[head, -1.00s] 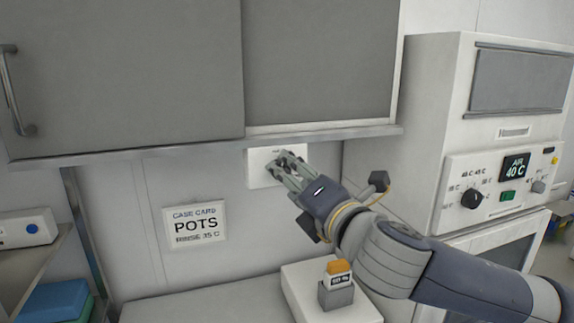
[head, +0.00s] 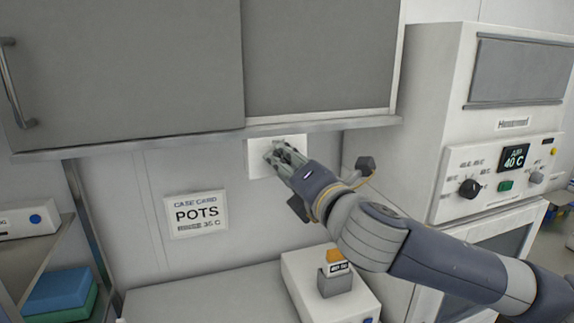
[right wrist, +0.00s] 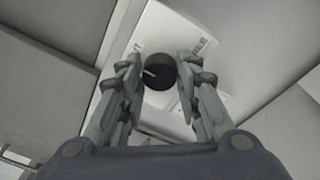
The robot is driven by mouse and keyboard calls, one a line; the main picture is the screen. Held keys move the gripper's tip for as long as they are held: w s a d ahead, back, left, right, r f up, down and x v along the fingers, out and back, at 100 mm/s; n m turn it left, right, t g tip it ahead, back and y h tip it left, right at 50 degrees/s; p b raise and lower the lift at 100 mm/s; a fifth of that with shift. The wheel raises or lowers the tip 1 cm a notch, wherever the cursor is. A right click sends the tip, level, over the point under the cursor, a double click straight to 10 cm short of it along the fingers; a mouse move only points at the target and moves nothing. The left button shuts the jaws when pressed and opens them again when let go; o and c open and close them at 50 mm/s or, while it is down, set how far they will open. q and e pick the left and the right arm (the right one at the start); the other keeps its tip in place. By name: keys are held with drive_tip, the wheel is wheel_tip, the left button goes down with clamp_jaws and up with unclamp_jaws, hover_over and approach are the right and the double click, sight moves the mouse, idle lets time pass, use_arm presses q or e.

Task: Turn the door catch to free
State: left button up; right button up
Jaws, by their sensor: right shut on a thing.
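The door catch is a black round knob (right wrist: 160,73) with a white pointer line, seen in the right wrist view. The pointer aims to the left, slightly tilted. The knob sits on a white plate (right wrist: 160,40) with small lettering at both sides, too blurred to read. In the head view the plate (head: 298,145) is on the wall just under the cabinet; the fingers hide the knob there. My right gripper (head: 279,157) is at the plate, shut on the knob, with one finger on each side in the right wrist view (right wrist: 159,68). My left gripper is out of view.
A grey sliding-door cabinet (head: 320,65) overhangs the plate, its lower ledge close above my right gripper. A white machine (head: 430,120) with dials stands to the right. A white box (head: 305,285) with an orange-topped piece (head: 336,262) lies below my forearm. A POTS card (head: 197,215) hangs left.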

drive_tip(key=shift+f+m, duration=0.1)
drive_tip(key=shift+m, duration=0.2)
drive_tip(key=m+b, duration=0.2)
drive_tip(key=m, duration=0.4)
drive_tip(key=m+t+h+b, duration=0.1)
drive_tip(key=m+b, duration=0.1)
drive_tip(key=m, duration=0.4)
drive_tip(key=m+t+b, duration=0.1)
drive_tip(key=m+b, duration=0.1)
drive_tip(key=m, duration=0.4)
drive_tip(key=shift+a+f+m+h, duration=0.2)
drive_tip(key=shift+f+m+h, duration=0.05)
drive_tip(key=shift+m+h, duration=0.05)
drive_tip(key=shift+o, duration=0.2)
drive_tip(key=shift+c, duration=0.2)
drive_tip(key=o, duration=1.1)
drive_tip(key=shift+s+r, duration=0.1)
drive_tip(key=shift+s, duration=0.05)
